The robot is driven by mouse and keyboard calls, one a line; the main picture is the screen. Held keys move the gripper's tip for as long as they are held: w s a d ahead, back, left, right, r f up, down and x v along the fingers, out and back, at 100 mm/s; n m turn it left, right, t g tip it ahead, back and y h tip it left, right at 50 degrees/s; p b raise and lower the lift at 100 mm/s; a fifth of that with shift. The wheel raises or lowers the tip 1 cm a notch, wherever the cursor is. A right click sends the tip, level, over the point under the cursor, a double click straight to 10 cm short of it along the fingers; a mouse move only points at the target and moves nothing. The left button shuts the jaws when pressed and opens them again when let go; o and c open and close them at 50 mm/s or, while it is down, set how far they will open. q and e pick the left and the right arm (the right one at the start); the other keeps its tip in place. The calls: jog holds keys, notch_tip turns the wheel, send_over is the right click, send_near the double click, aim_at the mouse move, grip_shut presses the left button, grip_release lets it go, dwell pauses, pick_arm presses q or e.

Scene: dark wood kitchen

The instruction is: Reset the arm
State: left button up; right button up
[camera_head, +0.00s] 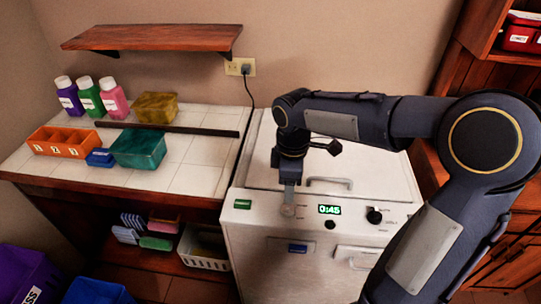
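My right arm comes in from the right and bends across the white machine. My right gripper (289,195) points down over the machine's front top edge, at the left of its panel. Its fingers show as one narrow grey piece, so I cannot tell whether they are apart or together. A round grey part (288,211) shows just at the fingertips; I cannot tell whether they touch it. No separate object is visible in the gripper. My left arm and gripper are not in view.
The white machine (240,238) has a lit display (329,210), a black knob (374,217) and a lid handle (329,182). A shelf (150,37) hangs above.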

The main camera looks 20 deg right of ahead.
jog(key=s+a+r+m+t+y, duration=0.1)
jog(key=s+a+m+t+y, duration=0.1)
jog(key=s+m, duration=0.4)
jog(key=s+a+r+m+t+y, duration=0.1)
jog(key=s+a+m+t, duration=0.1)
jog(key=s+m, duration=0.5)
jog(key=s+t, duration=0.1)
jog(key=s, duration=0.3)
jog(key=shift+r+m+t+y, duration=0.15)
jog(key=shift+m+t+y, duration=0.15)
jog(key=shift+y, duration=0.1)
